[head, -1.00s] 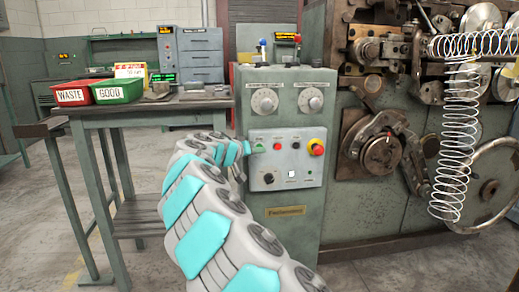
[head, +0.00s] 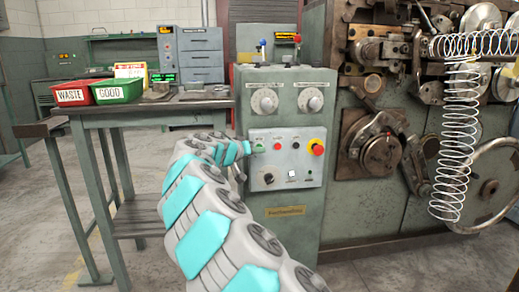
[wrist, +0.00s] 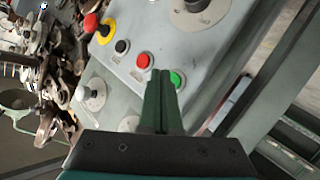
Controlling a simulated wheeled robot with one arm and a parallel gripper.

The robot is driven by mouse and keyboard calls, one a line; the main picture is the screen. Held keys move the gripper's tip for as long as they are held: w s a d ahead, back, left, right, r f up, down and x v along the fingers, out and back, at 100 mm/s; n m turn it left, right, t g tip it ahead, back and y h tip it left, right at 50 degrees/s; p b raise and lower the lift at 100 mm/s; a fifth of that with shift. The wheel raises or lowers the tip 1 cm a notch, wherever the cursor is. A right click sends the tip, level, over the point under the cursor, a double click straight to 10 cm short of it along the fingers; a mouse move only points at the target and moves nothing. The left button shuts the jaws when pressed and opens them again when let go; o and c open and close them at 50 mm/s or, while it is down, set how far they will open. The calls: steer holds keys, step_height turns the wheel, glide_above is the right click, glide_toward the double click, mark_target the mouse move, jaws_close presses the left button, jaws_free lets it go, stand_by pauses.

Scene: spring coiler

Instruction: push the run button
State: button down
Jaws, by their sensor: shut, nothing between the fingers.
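The control panel (head: 287,172) is a light plate on the grey-green cabinet. The green button, which I take for run, is at its upper left (head: 259,147) and shows in the wrist view (wrist: 177,79). My gripper (wrist: 164,74) is shut and empty. Its fingertips lie beside the green button and cover part of its left edge in the wrist view. I cannot tell whether they touch it. In the head view my arm hides most of the gripper, and its end is just left of the green button.
A red button (wrist: 143,61), a black button (wrist: 122,46) and a red mushroom knob on yellow (wrist: 92,23) sit in the same row. Two dials (head: 265,101) are above. The coiling machine with a wire spring (head: 455,150) is at right. Red and green bins (head: 117,90) stand on the left table.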

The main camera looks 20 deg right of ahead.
stand_by(0.8)
steer(key=shift+w+d+b, duration=0.1)
steer(key=shift+w+b, duration=0.25)
steer(key=shift+w, duration=0.05)
steer(key=shift+w, duration=0.35)
stand_by(0.6)
steer(key=shift+s, duration=0.1)
steer(key=shift+s+b, duration=0.65)
steer(key=shift+b, duration=0.15)
